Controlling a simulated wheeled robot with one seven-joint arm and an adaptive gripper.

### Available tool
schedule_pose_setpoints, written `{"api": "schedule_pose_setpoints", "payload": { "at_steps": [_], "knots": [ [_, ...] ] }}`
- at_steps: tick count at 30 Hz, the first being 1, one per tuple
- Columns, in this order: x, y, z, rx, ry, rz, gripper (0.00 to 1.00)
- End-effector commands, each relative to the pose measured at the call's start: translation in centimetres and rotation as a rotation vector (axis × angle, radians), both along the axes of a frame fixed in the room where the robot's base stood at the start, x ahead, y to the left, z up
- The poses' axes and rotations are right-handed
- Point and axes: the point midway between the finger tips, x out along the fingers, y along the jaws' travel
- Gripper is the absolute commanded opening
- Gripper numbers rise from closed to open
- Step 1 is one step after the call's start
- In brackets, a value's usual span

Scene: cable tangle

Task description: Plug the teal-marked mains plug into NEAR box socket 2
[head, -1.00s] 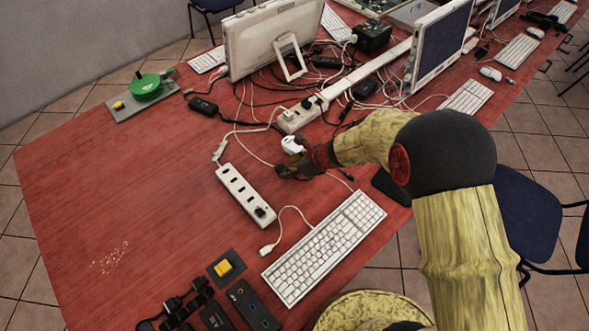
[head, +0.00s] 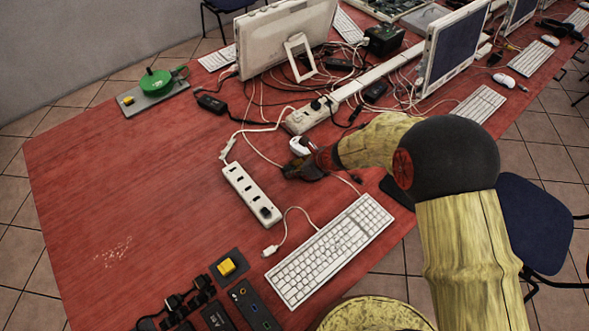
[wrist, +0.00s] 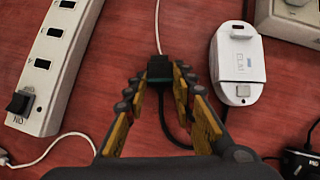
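A small dark plug with a teal tint (wrist: 160,68) lies between my fingertips in the wrist view, with a pale cable running up from it and a dark cable below. My gripper (wrist: 158,82) has a finger close on each side of it; contact on both sides is unclear. In the head view my gripper (head: 291,172) is low over the red table, right of the near white socket box (head: 240,180). That box also shows at upper left in the wrist view (wrist: 50,72), with a row of dark sockets and a black piece at its near end. The plug is hard to make out in the head view.
A white adapter (wrist: 238,68) lies just right of my fingers. A second socket box (head: 303,118) and loose cables lie behind. A keyboard (head: 330,250) lies in front, and a white cable connector (head: 270,250) beside it.

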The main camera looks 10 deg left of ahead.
Motion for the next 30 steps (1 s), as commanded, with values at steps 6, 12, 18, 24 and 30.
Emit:
{"api": "schedule_pose_setpoints", "payload": {
  "at_steps": [6, 12, 18, 24, 30],
  "knots": [
    [0.0, 0.0, 0.0, 0.000, 0.000, 0.000, 0.09],
    [0.0, 0.0, 0.0, 0.000, 0.000, 0.000, 0.00],
    [0.0, 0.0, 0.2, 0.000, 0.000, 0.000, 0.00],
    [0.0, 0.0, 1.4, 0.000, 0.000, 0.000, 0.00],
    [0.0, 0.0, 2.9, 0.000, -0.001, 0.001, 0.00]
  ]
}}
